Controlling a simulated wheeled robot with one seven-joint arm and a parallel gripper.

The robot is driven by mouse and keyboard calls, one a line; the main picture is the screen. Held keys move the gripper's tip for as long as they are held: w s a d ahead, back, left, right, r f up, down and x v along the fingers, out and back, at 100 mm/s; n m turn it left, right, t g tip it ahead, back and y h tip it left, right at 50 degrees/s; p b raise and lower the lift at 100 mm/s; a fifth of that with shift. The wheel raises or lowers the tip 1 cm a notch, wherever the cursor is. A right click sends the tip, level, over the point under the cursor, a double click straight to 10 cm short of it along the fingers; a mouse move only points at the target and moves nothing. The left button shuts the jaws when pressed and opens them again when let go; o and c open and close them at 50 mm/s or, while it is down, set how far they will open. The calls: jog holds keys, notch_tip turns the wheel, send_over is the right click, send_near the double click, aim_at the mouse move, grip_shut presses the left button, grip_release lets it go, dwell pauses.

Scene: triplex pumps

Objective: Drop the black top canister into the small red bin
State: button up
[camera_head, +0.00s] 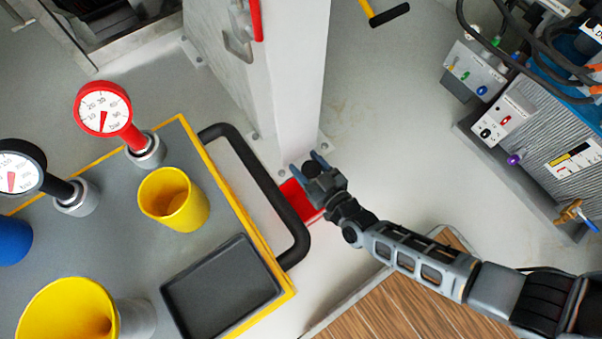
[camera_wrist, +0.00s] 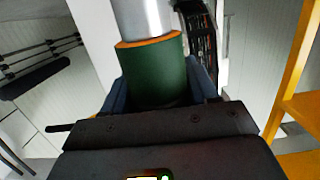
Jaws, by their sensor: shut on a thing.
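My gripper (camera_head: 307,164) is shut on a canister. In the wrist view the canister (camera_wrist: 152,72) stands between the two blue-grey fingers, with a dark green lower part, an orange ring and a silver section. No black top can be made out there. In the head view only a small dark round shape shows between the fingertips. The small red bin (camera_head: 297,203) is at the foot of the white column, beside the cart handle. My gripper hangs over it and hides part of it. The bin's inside is hidden, and the height between them cannot be told.
The grey cart (camera_head: 130,232) with yellow edges carries gauges, yellow cups and a black tray (camera_head: 222,290). Its black handle (camera_head: 262,180) curves close by the bin. The white column (camera_head: 285,75) rises just behind. Pump equipment (camera_head: 545,120) stands at right; floor between is clear.

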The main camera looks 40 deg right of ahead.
jog(key=shift+f+b, duration=2.55)
jog(key=shift+f, duration=0.3)
jog(key=o, duration=1.3)
jog(key=shift+c, duration=0.2)
jog(key=s+r+p, duration=0.1)
jog(key=s+p, duration=0.2)
jog(key=s, duration=0.4)
jog(key=shift+s, duration=0.4)
jog(key=shift+r, duration=0.1)
